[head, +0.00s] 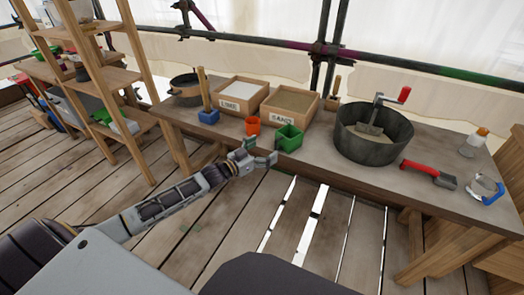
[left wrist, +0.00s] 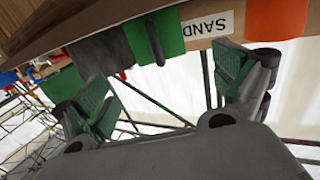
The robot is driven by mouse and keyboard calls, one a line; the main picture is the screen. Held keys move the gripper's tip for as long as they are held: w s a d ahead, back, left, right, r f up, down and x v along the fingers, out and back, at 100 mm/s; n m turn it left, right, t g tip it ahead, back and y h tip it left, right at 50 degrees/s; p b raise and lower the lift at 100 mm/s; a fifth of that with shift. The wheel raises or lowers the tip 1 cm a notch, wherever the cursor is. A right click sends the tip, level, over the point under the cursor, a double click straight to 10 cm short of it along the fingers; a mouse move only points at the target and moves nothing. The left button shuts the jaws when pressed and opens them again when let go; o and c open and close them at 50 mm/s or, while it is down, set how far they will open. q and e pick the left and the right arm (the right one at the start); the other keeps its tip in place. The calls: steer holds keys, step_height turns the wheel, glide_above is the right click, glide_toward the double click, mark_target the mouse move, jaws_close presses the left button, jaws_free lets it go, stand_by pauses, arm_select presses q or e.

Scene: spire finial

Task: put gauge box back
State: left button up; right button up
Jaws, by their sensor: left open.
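Small open boxes stand along the near edge of the bench; I cannot tell which is the gauge box. A green box (head: 289,137) stands in front of the SAND bin, with an orange box (head: 252,125) to its left. My left gripper (head: 261,151) is open and empty, at the bench's near edge, just below and left of the green box. In the left wrist view, a green box (left wrist: 150,38) with a dark handle shows beyond the open fingers (left wrist: 165,92), apart from them. The orange box (left wrist: 277,14) is at the top right. My right gripper is not in view.
The bench (head: 320,166) also holds a LIME bin (head: 238,106), a SAND bin (head: 287,122), a blue box (head: 208,117), a large dark tub (head: 372,148) with a crank, and a red-handled tool (head: 428,174). Wooden shelves (head: 110,75) stand left. Floorboards have gaps.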

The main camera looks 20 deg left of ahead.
arm_select(q)
steer(key=s+d+f+n+g+y, duration=0.1)
steer(key=s+f+g+y, duration=0.3)
steer(key=f, duration=0.8)
steer(key=s+d+f+n+g+y, duration=0.15)
steer(key=s+f, duration=0.45)
steer(key=f, duration=0.7)
steer(key=s+d+f+g, duration=0.2)
steer(key=s+f+g, duration=0.2)
steer(key=s+f, duration=0.3)
steer(key=s+d+f+g+y, duration=0.1)
steer(key=s+f+g, duration=0.4)
steer(key=s, duration=1.1)
step_height(320, 180, down, 4)
steer(key=shift+d+r, duration=0.25)
steer(key=shift+d, duration=0.65)
steer(key=shift+y, duration=0.25)
steer(key=shift+s+p, duration=0.2)
steer(key=shift+p, duration=0.25)
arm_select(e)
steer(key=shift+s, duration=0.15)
